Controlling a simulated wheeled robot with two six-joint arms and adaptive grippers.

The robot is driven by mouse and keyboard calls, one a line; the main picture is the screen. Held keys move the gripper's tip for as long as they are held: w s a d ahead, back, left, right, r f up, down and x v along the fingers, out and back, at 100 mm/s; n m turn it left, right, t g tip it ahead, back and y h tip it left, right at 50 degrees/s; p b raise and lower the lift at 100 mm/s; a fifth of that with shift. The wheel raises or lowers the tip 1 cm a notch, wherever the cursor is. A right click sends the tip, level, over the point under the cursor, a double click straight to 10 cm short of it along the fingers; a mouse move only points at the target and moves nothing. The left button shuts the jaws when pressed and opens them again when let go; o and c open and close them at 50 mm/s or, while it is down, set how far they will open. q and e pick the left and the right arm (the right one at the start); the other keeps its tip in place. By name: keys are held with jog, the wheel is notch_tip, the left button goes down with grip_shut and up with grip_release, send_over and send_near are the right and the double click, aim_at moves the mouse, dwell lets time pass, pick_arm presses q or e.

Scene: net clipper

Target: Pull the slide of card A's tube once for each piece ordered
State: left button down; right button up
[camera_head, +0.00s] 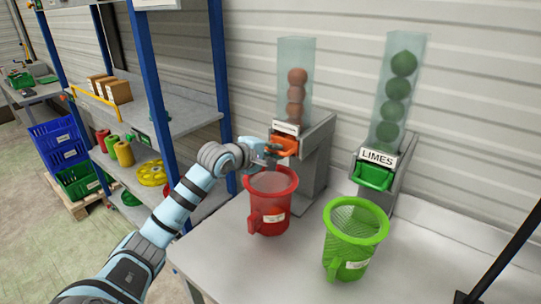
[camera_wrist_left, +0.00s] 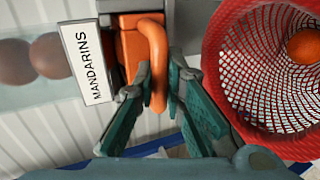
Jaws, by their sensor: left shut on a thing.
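The mandarin tube (camera_head: 296,52) stands upright at the back, clear-walled, with several orange fruits in a column. Its orange slide (camera_head: 284,146) is at the foot, and its handle (camera_wrist_left: 155,42) shows beside the MANDARINS label (camera_wrist_left: 86,62) in the left wrist view. My left gripper (camera_head: 270,153) is shut on this handle, with a finger on either side of it in the left wrist view (camera_wrist_left: 160,88). The lime tube (camera_head: 398,72) to the right holds several green fruits above a green slide (camera_head: 373,177). My right gripper is not in view, and I see no order card.
A red mesh basket (camera_head: 270,182) stands below the orange slide, with one mandarin (camera_wrist_left: 304,46) visible inside. A green mesh basket (camera_head: 355,225) stands below the lime slide. A shelf (camera_head: 187,112) with boxes and spools is at the left. The front of the grey table (camera_head: 280,275) is clear.

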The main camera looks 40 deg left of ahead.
pick_arm(q)
jog(key=s+b, duration=0.8)
jog(key=b, duration=0.2)
jog(key=shift+s, duration=0.1)
jog(key=s+b, duration=0.2)
jog(key=b, duration=0.3)
jog(key=shift+r+b, duration=0.1)
jog(key=shift+b, duration=0.25)
dwell(0.8)
dwell(0.4)
